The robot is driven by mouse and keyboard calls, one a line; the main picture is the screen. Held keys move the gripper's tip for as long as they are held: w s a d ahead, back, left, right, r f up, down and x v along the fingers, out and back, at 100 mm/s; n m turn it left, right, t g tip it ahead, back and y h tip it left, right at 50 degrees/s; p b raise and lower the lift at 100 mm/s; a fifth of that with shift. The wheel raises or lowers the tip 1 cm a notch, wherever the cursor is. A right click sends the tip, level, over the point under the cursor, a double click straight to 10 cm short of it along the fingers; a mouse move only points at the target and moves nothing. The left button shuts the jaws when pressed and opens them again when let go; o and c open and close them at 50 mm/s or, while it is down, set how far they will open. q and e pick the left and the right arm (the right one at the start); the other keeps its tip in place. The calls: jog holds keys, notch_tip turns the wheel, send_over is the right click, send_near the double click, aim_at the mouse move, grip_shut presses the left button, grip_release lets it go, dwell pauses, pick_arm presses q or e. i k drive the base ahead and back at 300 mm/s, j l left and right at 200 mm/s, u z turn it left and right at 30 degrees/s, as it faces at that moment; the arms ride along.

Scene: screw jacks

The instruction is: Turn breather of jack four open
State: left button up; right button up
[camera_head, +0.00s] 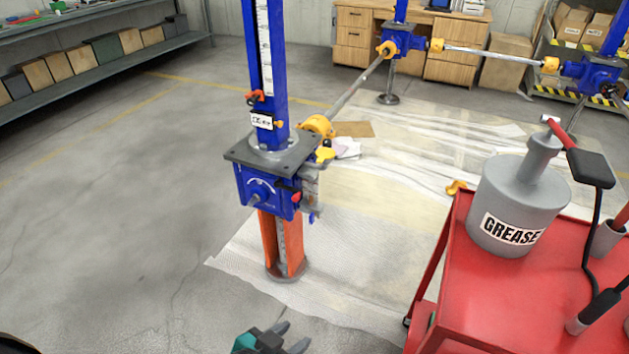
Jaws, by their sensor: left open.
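The nearest screw jack has a blue gearbox (265,188) on an orange post, with a blue column (265,70) above it. A white tag (262,121) hangs on the column; its writing is too small to read surely. A small yellow part (325,154) and a red part (296,197) sit at the gearbox's right side. I cannot tell which part is the breather or how it is turned. My left gripper (297,333) is at the bottom edge, open and empty, in front of and below the jack, touching nothing. My right gripper is out of view.
A red cart (500,300) with a grey grease canister (515,205) stands at the right. A shaft (355,88) runs from the near jack to another blue jack (403,42) behind. Shelves (110,65) line the left wall. The floor left of the jack is clear.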

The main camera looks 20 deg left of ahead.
aim_at(326, 143)
jog(key=j, duration=1.3)
jog(key=i+j, duration=0.1)
jog(key=j, duration=0.2)
jog(key=i+j, duration=0.1)
jog(key=j, duration=0.2)
jog(key=i+j, duration=0.15)
jog(key=j, duration=0.15)
jog(key=k+u, duration=0.05)
